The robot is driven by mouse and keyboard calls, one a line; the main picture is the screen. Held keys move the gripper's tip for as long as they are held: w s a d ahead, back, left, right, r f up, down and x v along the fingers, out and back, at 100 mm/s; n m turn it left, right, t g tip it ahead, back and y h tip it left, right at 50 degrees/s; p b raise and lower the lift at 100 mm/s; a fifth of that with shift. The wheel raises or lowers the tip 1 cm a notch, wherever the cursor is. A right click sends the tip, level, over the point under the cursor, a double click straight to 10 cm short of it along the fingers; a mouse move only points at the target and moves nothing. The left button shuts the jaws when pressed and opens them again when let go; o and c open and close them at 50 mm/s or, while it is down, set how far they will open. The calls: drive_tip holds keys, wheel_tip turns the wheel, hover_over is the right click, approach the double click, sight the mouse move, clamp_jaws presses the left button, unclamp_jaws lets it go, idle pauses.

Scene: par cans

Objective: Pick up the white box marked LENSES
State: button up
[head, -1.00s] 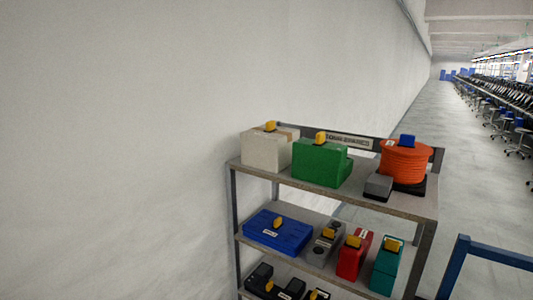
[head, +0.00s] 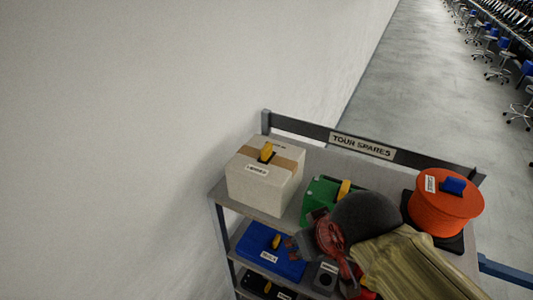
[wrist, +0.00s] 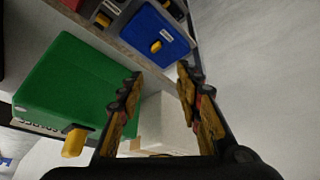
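The white box (head: 250,190) stands on the left end of the top shelf in the head view. It has a brown tape band, a yellow tab on top and a small label too small to read surely. In the wrist view the white box (wrist: 165,125) shows beyond and between my fingers, partly hidden by them. My gripper (wrist: 160,78) is open with nothing held between its yellow-padded fingers. In the head view my gripper (head: 292,243) is right of and nearer than the box, in front of the green case, apart from the box.
The green case (head: 316,197) stands right of the box, partly hidden by my arm; it is large in the wrist view (wrist: 70,85). An orange drum (head: 440,210) is at the right end. A blue case (head: 262,252) lies one shelf down. A sign rail (head: 362,146) runs behind.

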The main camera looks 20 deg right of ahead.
drive_tip(key=w+r+n+h+p, duration=0.1)
drive_tip(key=w+r+n+p, duration=0.1)
drive_tip(key=n, duration=0.2)
drive_tip(key=w+d+r+n+g+h+p, duration=0.1)
drive_tip(key=w+r+n+h+p, duration=0.1)
drive_tip(key=n+p, duration=0.1)
drive_tip(key=w+d+r+n+h+p, duration=0.1)
drive_tip(key=w+r+n+h+p, duration=0.1)
drive_tip(key=n, duration=0.3)
drive_tip(key=shift+d+r+g, duration=0.2)
drive_tip(key=shift+r+g, duration=0.1)
drive_tip(key=shift+r, duration=0.2)
drive_tip(key=n+t+h, duration=0.4)
drive_tip(key=n+t, duration=0.2)
drive_tip(key=n, duration=0.8)
approach(263, 152)
drive_tip(key=w+d, duration=0.2)
drive_tip(key=shift+w+f, duration=0.25)
drive_tip(key=shift+f, duration=0.25)
drive_tip(key=p+x, duration=0.1)
drive_tip(key=x, duration=0.6)
drive_tip(key=shift+f, duration=0.15)
drive_tip(key=shift+s, duration=0.1)
drive_tip(key=shift+c, duration=0.2)
drive_tip(key=c, duration=0.8)
